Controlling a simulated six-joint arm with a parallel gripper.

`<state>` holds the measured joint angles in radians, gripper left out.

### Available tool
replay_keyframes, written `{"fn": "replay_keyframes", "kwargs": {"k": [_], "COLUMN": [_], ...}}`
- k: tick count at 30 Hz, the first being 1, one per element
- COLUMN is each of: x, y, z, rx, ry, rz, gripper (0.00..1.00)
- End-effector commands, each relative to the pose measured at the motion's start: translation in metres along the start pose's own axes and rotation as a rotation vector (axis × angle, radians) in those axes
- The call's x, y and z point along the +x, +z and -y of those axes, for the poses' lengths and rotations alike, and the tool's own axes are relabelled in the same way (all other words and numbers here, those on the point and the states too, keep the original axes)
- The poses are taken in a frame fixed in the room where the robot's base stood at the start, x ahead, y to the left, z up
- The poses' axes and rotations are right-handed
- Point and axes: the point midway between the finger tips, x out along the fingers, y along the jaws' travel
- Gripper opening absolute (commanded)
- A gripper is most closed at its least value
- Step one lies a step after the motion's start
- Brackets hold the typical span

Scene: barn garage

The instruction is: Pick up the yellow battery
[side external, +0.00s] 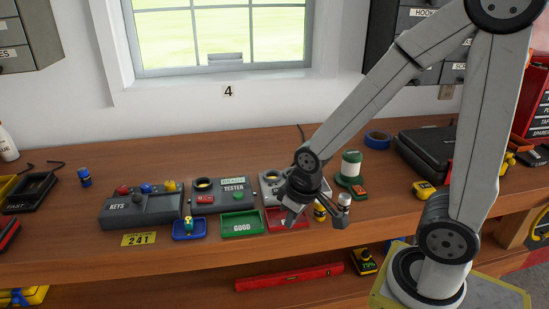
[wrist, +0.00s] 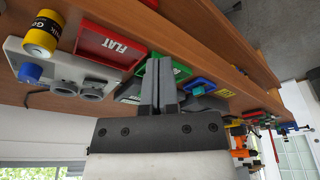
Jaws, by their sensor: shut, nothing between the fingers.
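A yellow battery (side external: 320,211) stands upright on the bench, just right of the red tray. In the wrist view this yellow battery (wrist: 40,40), with a dark lettered band, is at the upper left, beside the red FLAT tray (wrist: 136,43).
A pale device with round sockets (wrist: 66,80) is behind the red tray. The green GOOD tray (side external: 241,232), blue tray (side external: 175,236) and tester (side external: 236,206) lie left. The front bench strip is clear.

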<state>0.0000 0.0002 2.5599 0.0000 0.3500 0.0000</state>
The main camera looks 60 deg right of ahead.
Motion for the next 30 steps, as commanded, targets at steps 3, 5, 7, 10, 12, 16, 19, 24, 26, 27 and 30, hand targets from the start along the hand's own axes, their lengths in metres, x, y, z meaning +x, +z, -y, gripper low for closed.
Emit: {"fn": "replay_keyframes", "kwargs": {"k": [3,5,7,10,12,16,19,24,26,27,30], "x": [0.0000,0.0000,0.0000,0.0000,0.0000,0.0000,0.0000,0.0000,0.0001,0.0002,0.0005], "y": [0.0000,0.0000,0.0000,0.0000,0.0000,0.0000,0.0000,-0.0002,-0.0005,-0.0008,-0.0023], "z": [0.0000,0.0000,0.0000,0.0000,0.0000,0.0000,0.0000,-0.0003,-0.0014,-0.0026,-0.0077], "rx": [0.000,0.000,0.000,0.000,0.000,0.000,0.000,0.004,0.017,0.031,0.095], "ry": [0.000,0.000,0.000,0.000,0.000,0.000,0.000,0.000,0.001,0.002,0.006], "rz": [0.000,0.000,0.000,0.000,0.000,0.000,0.000,0.000,0.002,0.004,0.011], "gripper": [0.00,0.00,0.13,0.44,0.67,0.89,0.89,0.89,0.89,0.89,0.89]}}
